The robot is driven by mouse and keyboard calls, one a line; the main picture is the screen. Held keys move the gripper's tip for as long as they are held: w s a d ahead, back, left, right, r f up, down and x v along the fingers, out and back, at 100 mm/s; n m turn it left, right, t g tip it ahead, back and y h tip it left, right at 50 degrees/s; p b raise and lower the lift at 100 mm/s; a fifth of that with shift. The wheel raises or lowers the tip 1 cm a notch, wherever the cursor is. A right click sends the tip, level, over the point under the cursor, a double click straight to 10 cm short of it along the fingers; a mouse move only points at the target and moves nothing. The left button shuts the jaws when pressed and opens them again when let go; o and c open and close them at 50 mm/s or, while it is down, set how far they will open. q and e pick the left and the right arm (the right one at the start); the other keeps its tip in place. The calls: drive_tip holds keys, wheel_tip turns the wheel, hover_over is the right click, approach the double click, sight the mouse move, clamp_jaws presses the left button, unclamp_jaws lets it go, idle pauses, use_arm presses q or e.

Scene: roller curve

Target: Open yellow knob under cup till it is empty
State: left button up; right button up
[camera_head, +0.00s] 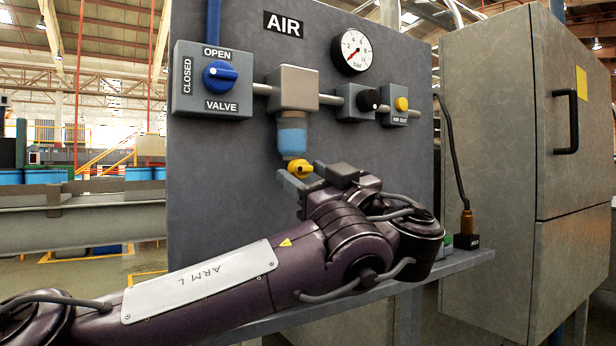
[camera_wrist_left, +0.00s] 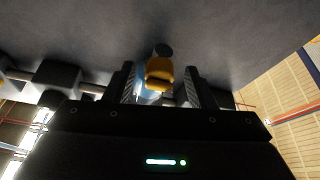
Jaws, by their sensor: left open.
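The yellow knob (camera_head: 300,168) sits under the clear cup (camera_head: 292,135), which has blue liquid in it, on the grey AIR panel. My left gripper (camera_head: 305,178) is open just below and around the knob. In the left wrist view the yellow knob (camera_wrist_left: 160,72) lies between the two open fingers (camera_wrist_left: 161,88), with the blue cup (camera_wrist_left: 147,97) partly hidden behind it. I cannot tell whether the fingers touch the knob. My right gripper is not in view.
The grey panel (camera_head: 225,150) carries a blue valve knob (camera_head: 219,74), a pressure gauge (camera_head: 351,51), a black knob (camera_head: 368,99) and a yellow AIR OUT button (camera_head: 401,104). A ledge (camera_head: 465,262) runs below. A grey cabinet (camera_head: 490,130) stands at the right.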

use_arm(q)
drive_tip(key=shift+c, duration=0.4)
drive_tip(key=c, duration=0.9)
drive_tip(key=shift+f+m+b, duration=0.2)
drive_tip(key=shift+m+b, duration=0.3)
drive_tip(key=shift+b, duration=0.2)
drive_tip(key=shift+r+m+t+h, duration=0.15)
drive_tip(key=shift+m+t+h, duration=0.2)
drive_tip(key=shift+m, duration=0.25)
drive_tip(key=o, duration=1)
